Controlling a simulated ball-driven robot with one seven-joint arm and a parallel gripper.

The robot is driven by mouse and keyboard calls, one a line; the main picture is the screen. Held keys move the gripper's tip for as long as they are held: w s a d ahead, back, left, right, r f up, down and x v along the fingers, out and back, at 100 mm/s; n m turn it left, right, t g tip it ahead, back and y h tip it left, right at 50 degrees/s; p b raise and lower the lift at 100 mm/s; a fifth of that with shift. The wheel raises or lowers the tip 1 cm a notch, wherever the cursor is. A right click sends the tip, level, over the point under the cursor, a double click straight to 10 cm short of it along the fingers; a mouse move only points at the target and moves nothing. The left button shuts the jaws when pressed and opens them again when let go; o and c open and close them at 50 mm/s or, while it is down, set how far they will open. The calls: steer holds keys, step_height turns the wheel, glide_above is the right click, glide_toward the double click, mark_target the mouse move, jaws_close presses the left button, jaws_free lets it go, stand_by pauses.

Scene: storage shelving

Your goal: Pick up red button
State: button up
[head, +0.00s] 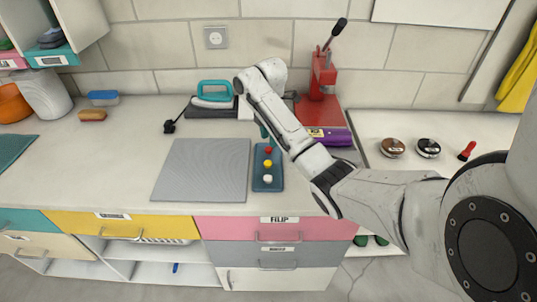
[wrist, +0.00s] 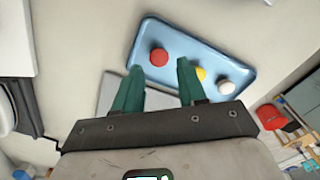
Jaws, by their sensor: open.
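The red button (head: 268,150) lies at the far end of a small blue tray (head: 276,185) on the counter. It also shows in the wrist view (wrist: 159,56), near the left end of the tray. A yellow button (head: 267,163) and a white button (head: 267,179) lie in a row with it. My gripper (wrist: 158,68) has two green fingers, which are apart and empty. In the wrist view the red button appears between and just beyond the fingertips, not touched. In the head view my arm hides most of the gripper beside the tray's far end.
A grey board (head: 200,170) lies left of the tray. Behind stand a teal iron (head: 213,93) and a red press (head: 320,85), with a purple box (head: 332,136) to the right. Tins (head: 392,148) sit farther right. The counter at left centre is mostly free.

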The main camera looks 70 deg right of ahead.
mark_target(269, 148)
step_height(269, 148, down, 4)
steer(key=shift+w+f+p, duration=0.1)
steer(key=shift+w+p, duration=0.05)
steer(key=shift+p, duration=0.25)
jaws_close()
